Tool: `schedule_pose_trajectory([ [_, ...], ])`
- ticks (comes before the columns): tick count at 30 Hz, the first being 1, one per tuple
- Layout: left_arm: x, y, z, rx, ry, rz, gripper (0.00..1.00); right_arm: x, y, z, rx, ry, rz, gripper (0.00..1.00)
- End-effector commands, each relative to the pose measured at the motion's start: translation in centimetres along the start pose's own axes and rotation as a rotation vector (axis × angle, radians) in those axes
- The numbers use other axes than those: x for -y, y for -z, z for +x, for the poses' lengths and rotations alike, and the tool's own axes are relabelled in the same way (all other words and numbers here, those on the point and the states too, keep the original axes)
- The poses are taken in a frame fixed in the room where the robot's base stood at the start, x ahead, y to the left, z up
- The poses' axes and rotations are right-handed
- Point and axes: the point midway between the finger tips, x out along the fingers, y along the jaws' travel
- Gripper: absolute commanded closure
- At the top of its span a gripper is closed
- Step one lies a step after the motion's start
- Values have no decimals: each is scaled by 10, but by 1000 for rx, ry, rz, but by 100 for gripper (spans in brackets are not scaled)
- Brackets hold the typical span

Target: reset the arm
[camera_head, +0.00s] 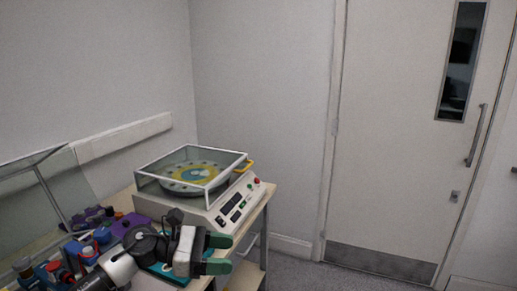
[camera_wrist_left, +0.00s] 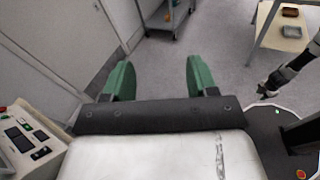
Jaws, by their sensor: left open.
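My left gripper (camera_head: 218,254) reaches in from the lower left in the head view, in front of the vibration machine. Its two green fingers are apart with nothing between them. In the left wrist view the same open gripper (camera_wrist_left: 158,78) has bare floor beyond its fingers. The vibration machine (camera_head: 235,205) is a white box on the table, with a clear framed cover over a round plate with a yellow ring. Its display and button panel also shows at the left edge of the left wrist view (camera_wrist_left: 22,140).
The wooden table (camera_head: 256,215) holds a teal pad (camera_head: 172,275) and several coloured parts at left. A glass panel (camera_head: 40,200) stands at far left. A closed door (camera_head: 400,130) is at right. The left wrist view shows a shelf cart (camera_wrist_left: 165,15) and another table (camera_wrist_left: 280,32).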

Motion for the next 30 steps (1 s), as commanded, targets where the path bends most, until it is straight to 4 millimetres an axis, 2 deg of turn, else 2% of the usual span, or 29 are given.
schedule_pose_trajectory([
  [1,8,-4,15,124,-59,-124,42,0,0,0,0,0,0,60],
  [4,13,-14,26,368,-199,-409,42,0,0,0,0,0,0,60],
  [7,14,-12,20,603,-336,-729,42,0,0,0,0,0,0,60],
  [10,17,4,3,828,-475,-1070,42,0,0,0,0,0,0,60],
  [14,32,48,-29,1105,-670,-1527,42,0,0,0,0,0,0,60],
  [16,50,79,-46,1248,-786,-1771,42,0,0,0,0,0,0,60],
  [18,76,112,-62,1387,-913,-2007,42,0,0,0,0,0,0,60],
  [22,134,162,-86,1603,-1161,-2358,42,0,1,0,-1,0,0,60],
  [23,147,169,-89,-1618,1194,2384,42,0,1,0,-1,0,0,60],
  [27,200,194,-101,-1439,1157,2116,42,0,1,0,-1,0,0,60],
  [30,234,204,-106,-1342,1139,1963,42,1,1,0,-2,1,1,60],
])
